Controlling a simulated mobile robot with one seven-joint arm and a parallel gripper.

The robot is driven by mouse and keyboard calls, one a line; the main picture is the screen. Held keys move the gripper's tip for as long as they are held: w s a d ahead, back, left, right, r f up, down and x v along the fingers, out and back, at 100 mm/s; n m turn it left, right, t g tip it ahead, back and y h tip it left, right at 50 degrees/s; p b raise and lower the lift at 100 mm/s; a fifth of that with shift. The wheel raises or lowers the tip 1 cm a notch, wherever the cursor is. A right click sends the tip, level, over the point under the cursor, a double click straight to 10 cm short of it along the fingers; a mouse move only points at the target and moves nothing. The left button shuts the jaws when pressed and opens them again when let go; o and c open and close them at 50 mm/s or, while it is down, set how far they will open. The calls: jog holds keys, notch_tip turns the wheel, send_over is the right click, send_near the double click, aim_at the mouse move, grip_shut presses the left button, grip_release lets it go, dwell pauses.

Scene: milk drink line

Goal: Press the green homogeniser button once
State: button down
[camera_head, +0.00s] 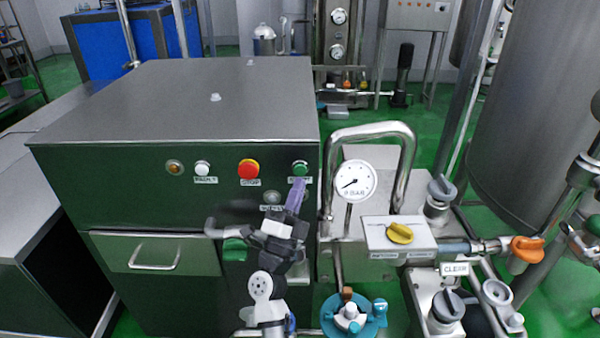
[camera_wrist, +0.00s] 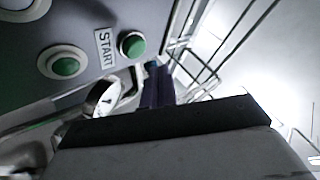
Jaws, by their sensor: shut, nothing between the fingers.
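A small green button (camera_head: 300,168) sits at the right end of the row on the front of the dark green machine (camera_head: 110,175). In the wrist view the green button (camera_wrist: 132,45) stands out from the panel beside a START label (camera_wrist: 104,48). My gripper (camera_head: 298,182) is shut and empty, its purple fingers just below the button and partly over its label. In the wrist view the finger ends (camera_wrist: 153,68) show close beside the button; I cannot tell whether they touch it.
The same row holds a red stop button (camera_head: 249,169), a white button (camera_head: 202,168) and an amber lamp (camera_head: 174,167). A pressure gauge (camera_head: 354,181) and bent pipe (camera_head: 408,150) stand close on the right.

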jog(key=shift+w, duration=0.9)
dwell(1.4)
jog(key=shift+w, duration=0.4)
jog(key=shift+w, duration=0.45)
dwell(0.5)
jog(key=shift+s, duration=0.85)
jog(key=shift+p, duration=0.3)
jog(key=s+p, duration=0.1)
jog(key=s, duration=0.4)
